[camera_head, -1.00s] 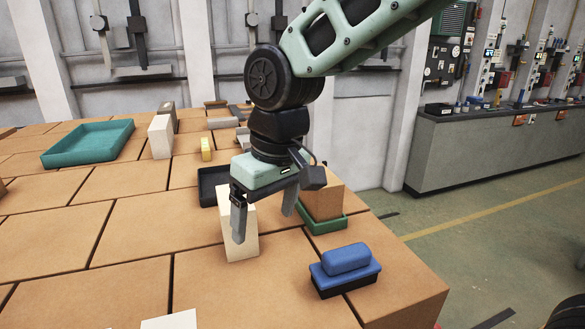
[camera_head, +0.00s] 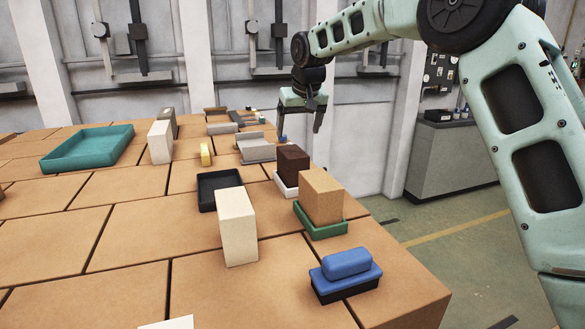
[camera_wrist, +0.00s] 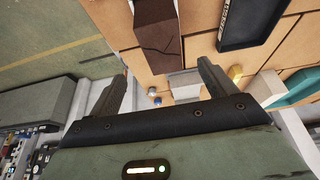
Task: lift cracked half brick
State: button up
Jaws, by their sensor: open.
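A dark brown brick (camera_head: 293,163) stands in a small white tray (camera_head: 284,188) near the right edge of the brick-topped surface. In the wrist view the dark brown brick (camera_wrist: 156,32) shows a thin jagged crack line on its face, so it looks like the cracked half brick. My gripper (camera_head: 300,126) is open and empty, above and beyond this brick in the head view. In the wrist view, my gripper (camera_wrist: 164,80) has its two fingers spread apart, with the brick ahead of them near the top edge and not between them.
A tan brick (camera_head: 322,194) in a green tray (camera_head: 322,230) stands just nearer. A cream brick (camera_head: 237,226), a black tray (camera_head: 207,190) and a blue-handled item (camera_head: 346,262) are close by. Grey pieces (camera_head: 256,150) lie farther back; a teal tray (camera_head: 62,158) is at left.

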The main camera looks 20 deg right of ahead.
aim_at(293, 151)
jog(key=p+x, duration=0.1)
jog(key=x, duration=0.5)
jog(key=shift+w+f, duration=0.15)
jog(key=shift+f, duration=0.05)
jog(key=p+x, duration=0.1)
jog(key=x, duration=0.1)
jog(key=p+x, duration=0.2)
jog(key=shift+w+a+f, duration=0.2)
jog(key=shift+w+f, duration=0.05)
jog(key=shift+w, duration=0.05)
jog(key=shift+w+f, duration=0.1)
jog(key=shift+f, duration=0.25)
jog(key=shift+f, duration=0.25)
